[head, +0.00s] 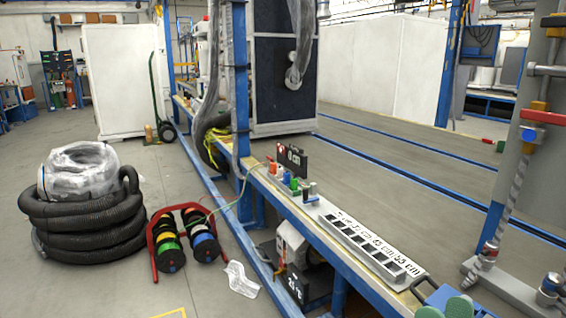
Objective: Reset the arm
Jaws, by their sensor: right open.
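My right gripper (444,310) shows at the bottom edge, right of centre, as two rounded green fingertips with a gap between them. It is open, and nothing shows between the tips. The rest of this gripper and its arm are cut off by the frame. The fingertips appear in front of a blue object (436,296) at the near end of the long workbench (300,200). I cannot tell whether they touch it. My left gripper and arm are not in view.
A slotted grey rack (372,246), small coloured parts and a black sign (292,160) are on the bench. A grey post (537,130) with pipes stands at right. Coiled black hose (85,225) and a red cable-reel stand (183,238) are on the left floor.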

